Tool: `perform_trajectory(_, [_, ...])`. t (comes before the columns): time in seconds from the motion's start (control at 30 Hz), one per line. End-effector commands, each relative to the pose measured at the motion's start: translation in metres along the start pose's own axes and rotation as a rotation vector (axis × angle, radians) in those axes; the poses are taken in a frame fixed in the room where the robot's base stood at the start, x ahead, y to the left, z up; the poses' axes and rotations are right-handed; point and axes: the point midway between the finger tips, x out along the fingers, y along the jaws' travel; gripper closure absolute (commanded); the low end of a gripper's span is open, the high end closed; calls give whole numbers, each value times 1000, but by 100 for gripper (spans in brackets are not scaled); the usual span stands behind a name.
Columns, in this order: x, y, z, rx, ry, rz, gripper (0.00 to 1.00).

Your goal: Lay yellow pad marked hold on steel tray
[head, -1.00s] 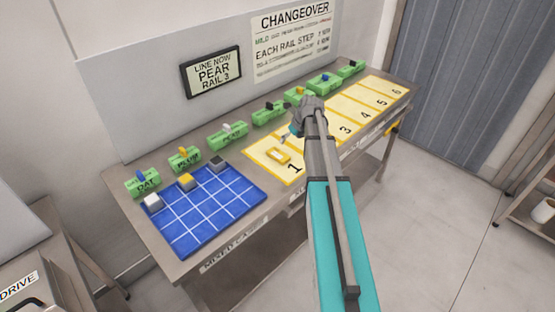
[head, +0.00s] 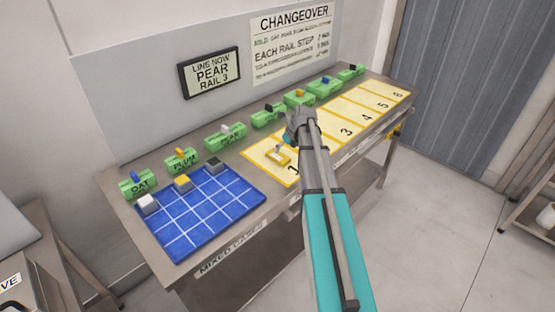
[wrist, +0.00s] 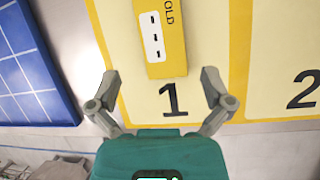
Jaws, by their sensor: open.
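The yellow pad marked HOLD (wrist: 172,48) lies flat on the cream panel numbered 1 (wrist: 128,60). It has a white label with black marks, and its upper end is cut off in the wrist view. In the head view, the pad (head: 284,159) is small and partly covered by my gripper (head: 286,150). In the wrist view my gripper (wrist: 160,76) is open, with one finger on each side of the pad's near end and nothing between the tips. I cannot make out a steel tray in either view.
Numbered cream panels (head: 345,131) run along the bench to the right. A blue gridded mat (head: 205,215) at the left carries a white, a yellow and a grey block. Green labelled holders (head: 225,135) line the back. A panel wall with signs stands behind.

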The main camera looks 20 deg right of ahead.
Motion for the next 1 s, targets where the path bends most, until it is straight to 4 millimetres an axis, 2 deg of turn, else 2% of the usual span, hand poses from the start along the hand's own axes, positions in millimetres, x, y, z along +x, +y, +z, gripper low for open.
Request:
perform_trajectory(0.37, [6,0,1,-1,0,0,0])
perform_trajectory(0.8, [42,-2,4,-2,0,1,0])
perform_trajectory(1.0, [52,-2,5,-2,0,1,0])
